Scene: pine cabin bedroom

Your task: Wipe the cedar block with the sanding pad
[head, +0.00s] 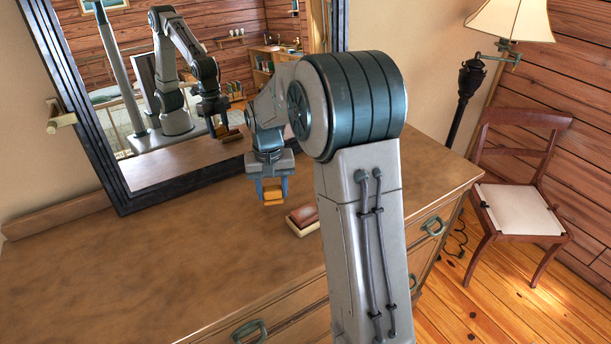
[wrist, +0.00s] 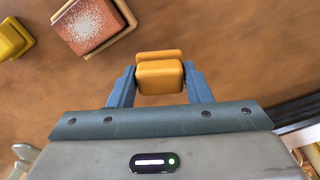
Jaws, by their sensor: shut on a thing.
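My gripper (head: 272,190) is shut on an orange-yellow pad (head: 273,196), which I take to be the sanding pad. In the wrist view, the gripper (wrist: 158,75) has one blue finger on each side of the pad (wrist: 160,78). The cedar block (head: 304,215) is reddish brown and lies on a pale base on the dresser top, to the right of my gripper. In the wrist view the block (wrist: 75,34) is at the upper left, with a white speckled patch on its top. The pad is apart from the block.
The wooden dresser top (head: 130,262) is mostly bare on the left. A dark-framed mirror (head: 185,178) stands at its back and reflects my arm. A yellow thing (wrist: 12,38) lies beside the block. A chair (head: 518,210) and a lamp (head: 512,20) stand to the right.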

